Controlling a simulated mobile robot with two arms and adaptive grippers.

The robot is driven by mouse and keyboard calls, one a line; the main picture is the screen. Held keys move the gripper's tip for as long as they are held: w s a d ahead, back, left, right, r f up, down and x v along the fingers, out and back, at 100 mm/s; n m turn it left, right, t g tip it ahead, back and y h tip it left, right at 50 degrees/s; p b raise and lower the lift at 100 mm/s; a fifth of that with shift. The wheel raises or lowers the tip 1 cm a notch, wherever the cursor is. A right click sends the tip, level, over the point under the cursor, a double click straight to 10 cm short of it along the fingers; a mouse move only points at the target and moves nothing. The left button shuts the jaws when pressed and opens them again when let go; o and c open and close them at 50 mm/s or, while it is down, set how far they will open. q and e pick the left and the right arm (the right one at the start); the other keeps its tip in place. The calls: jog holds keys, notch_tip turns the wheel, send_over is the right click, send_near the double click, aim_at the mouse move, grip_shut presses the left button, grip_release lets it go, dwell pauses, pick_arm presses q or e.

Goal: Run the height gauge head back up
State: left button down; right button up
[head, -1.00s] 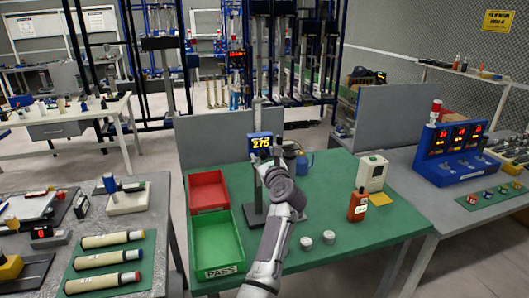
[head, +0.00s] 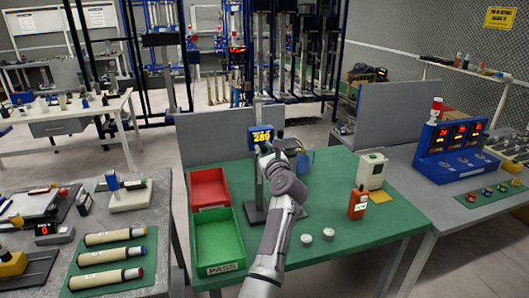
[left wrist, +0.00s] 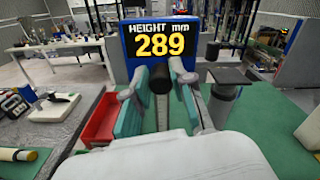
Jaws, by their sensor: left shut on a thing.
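The height gauge head (head: 261,136) is a blue box with a yellow readout on a grey column (head: 258,190) that stands on the green table. In the left wrist view, the head (left wrist: 158,42) fills the top middle and reads "HEIGHT mm 289". A black round handle (left wrist: 160,82) sticks out below the readout toward me. My left gripper (head: 271,149) is at the front of the head. In the left wrist view its fingers (left wrist: 159,72) are on both sides of the handle, shut on it. My arm hides part of the column and base. My right gripper is not in view.
A red tray (head: 209,188) and a green PASS tray (head: 218,243) lie left of the gauge. Right of it are two white discs (head: 318,237), an orange handheld device (head: 357,204) and a pale box (head: 372,168). A grey panel (head: 213,138) stands behind.

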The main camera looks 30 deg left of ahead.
aim_at(264, 147)
pick_arm(q)
notch_tip(264, 147, up, 6)
jog(key=shift+f+p, duration=0.15)
jog(key=shift+p, duration=0.75)
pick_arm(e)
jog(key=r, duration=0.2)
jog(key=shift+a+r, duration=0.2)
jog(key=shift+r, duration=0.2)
pick_arm(q)
jog(key=c, duration=1.2)
grip_release()
jog(key=shift+f, duration=0.1)
jog(key=shift+o, duration=1.1)
jog(key=shift+f, duration=0.15)
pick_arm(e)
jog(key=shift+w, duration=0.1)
pick_arm(q)
jog(key=shift+r, duration=0.25)
notch_tip(264, 147, up, 10)
jog(key=shift+f, duration=0.2)
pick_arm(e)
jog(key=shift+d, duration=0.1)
